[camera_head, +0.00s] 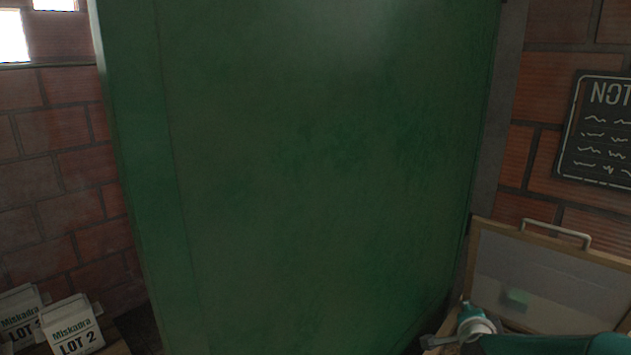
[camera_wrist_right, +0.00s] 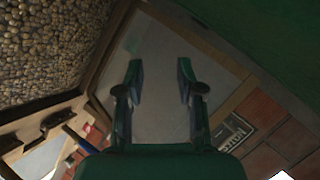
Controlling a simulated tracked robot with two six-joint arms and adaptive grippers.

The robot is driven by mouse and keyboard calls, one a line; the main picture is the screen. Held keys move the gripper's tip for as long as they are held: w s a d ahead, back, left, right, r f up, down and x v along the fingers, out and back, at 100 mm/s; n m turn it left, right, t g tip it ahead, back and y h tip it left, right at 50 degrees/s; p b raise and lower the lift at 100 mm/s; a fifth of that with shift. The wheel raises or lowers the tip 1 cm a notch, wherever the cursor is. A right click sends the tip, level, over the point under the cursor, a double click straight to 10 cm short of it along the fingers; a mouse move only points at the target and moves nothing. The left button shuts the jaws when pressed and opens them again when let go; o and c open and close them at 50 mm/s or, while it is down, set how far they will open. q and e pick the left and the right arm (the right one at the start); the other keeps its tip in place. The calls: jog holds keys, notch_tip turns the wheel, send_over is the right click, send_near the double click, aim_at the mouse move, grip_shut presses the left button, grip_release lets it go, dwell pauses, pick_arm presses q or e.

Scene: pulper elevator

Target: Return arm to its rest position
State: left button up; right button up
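My right gripper (camera_wrist_right: 160,82) shows in the right wrist view with its two fingers apart and nothing between them. A pale, wood-framed panel (camera_wrist_right: 160,50) lies beyond the fingers; I cannot tell how far off it is. In the head view, part of my right arm (camera_head: 545,344) enters at the bottom right corner, in front of a framed panel (camera_head: 555,275) with a light handle. The right fingertips cannot be made out there. My left arm and gripper are in neither view.
A large green surface (camera_head: 320,170) fills the middle of the head view. Bags marked LOT 2 (camera_head: 72,325) stand at the lower left. A dark notice board (camera_head: 598,130) hangs on the brick wall at right. Many small beige pieces (camera_wrist_right: 50,45) show at upper left in the wrist view.

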jog(key=s+a+f+n+g+y, duration=0.1)
jog(key=s+a+f+n+y, duration=0.2)
jog(key=f, duration=0.4)
jog(key=s+a+f+n+g+y, duration=0.1)
jog(key=s+a+f+n+g, duration=0.15)
jog(key=a+f, duration=0.45)
jog(key=s+a+f+n+y, duration=0.1)
jog(key=s+a+f+n, duration=0.25)
jog(key=f, duration=0.45)
jog(key=s+a+f+n+g+y, duration=0.2)
jog(key=s+a+f, duration=0.3)
jog(key=s, duration=0.6)
jog(key=s+a+f+n+g+y+b, duration=0.1)
jog(key=s+a+f+n+g, duration=0.3)
jog(key=s, duration=0.8)
notch_tip(320, 180, down, 3)
jog(key=shift+s+a+r+n+g+y, duration=0.15)
jog(key=shift+s+a+n+g+y, duration=0.15)
jog(key=shift+a+g+y, duration=0.55)
jog(key=shift+a, duration=0.3)
